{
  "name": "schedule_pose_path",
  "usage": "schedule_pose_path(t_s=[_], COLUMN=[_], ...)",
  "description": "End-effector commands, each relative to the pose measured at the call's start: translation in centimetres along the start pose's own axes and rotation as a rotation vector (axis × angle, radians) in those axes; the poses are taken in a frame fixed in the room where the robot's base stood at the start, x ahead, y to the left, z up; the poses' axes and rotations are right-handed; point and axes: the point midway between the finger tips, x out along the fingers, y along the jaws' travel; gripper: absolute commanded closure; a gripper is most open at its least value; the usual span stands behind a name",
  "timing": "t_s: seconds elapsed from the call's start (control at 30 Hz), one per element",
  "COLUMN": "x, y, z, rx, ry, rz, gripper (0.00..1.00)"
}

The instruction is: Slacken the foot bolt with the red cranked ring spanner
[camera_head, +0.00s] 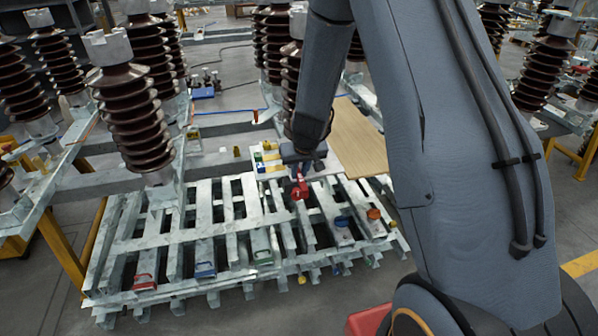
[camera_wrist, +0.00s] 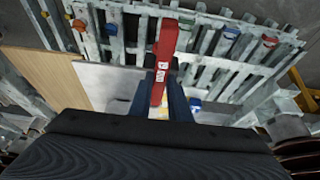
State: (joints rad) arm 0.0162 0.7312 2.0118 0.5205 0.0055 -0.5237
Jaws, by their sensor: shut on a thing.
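The red cranked ring spanner (camera_wrist: 162,62) is held in my gripper (camera_wrist: 165,98), with the dark fingers on either side of it. Its red shaft, with white labels, runs up the wrist view away from the fingers. In the head view the red spanner (camera_head: 299,187) hangs below my gripper (camera_head: 304,163), over the grey slatted metal frame (camera_head: 128,247). I cannot tell whether it touches the frame. I cannot pick out the foot bolt in either view; the ring end's contact is too small to tell.
Red (camera_head: 144,281), blue (camera_head: 205,269) and green (camera_head: 262,257) pieces sit along the frame's front. An orange piece (camera_head: 374,214) lies at its right. A wooden board (camera_head: 358,138) lies behind. Tall brown ribbed insulators (camera_head: 135,115) stand at left and back.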

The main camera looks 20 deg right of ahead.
Motion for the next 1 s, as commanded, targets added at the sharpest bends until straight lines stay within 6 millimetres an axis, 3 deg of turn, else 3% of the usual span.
schedule_pose_path(t_s=[1.0], x=[1.06], y=[0.01], z=[0.43], rx=[0.000], ry=[0.001], rz=[0.000], gripper=[1.00])
